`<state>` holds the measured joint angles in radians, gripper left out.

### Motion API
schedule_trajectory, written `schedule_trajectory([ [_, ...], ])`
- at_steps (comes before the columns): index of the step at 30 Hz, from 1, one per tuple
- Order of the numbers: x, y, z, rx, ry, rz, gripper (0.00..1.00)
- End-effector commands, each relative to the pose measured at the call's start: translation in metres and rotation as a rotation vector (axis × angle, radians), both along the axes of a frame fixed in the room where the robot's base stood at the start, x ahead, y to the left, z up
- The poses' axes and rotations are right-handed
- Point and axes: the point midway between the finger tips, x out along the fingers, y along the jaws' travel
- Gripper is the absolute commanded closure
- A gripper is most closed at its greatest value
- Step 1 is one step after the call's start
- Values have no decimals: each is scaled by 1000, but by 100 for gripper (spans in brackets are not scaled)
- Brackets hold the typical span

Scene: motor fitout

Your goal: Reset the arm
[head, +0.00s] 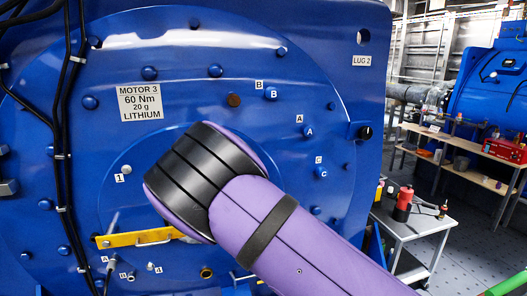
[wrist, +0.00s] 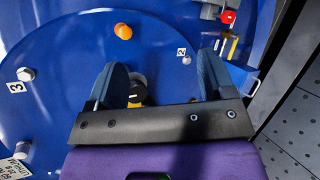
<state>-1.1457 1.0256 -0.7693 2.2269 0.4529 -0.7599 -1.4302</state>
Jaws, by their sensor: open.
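My arm (head: 285,225) is purple with black bands and reaches from the lower right across the front of the large blue motor housing (head: 190,45) in the head view. Its end hides my gripper there. In the wrist view my gripper (wrist: 161,75) is open, its two dark blue fingers wide apart, with the blue motor face (wrist: 75,75) beyond. A dark, partly yellow round part shows between the fingers, partly hidden by the gripper's black bar. I cannot tell whether the fingers touch anything; nothing appears clamped.
A yellow bar with a handle (head: 125,239) sits low on the housing. Black cables (head: 66,130) run down its left side. A small grey table (head: 420,222) with a red bottle-like item (head: 403,200) stands right. A wooden shelf bench (head: 470,148) and grey floor (head: 470,245) lie beyond.

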Motion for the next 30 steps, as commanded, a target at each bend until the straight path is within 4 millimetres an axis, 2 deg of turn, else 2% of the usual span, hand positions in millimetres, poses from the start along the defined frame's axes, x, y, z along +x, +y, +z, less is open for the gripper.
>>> schedule_trajectory([
  [6,-8,-29,24,284,144,-199,24],
  [14,-27,-54,64,593,289,-404,24],
  [23,-59,-80,126,907,421,-598,24],
  [30,-94,-102,183,1111,500,-728,24],
])
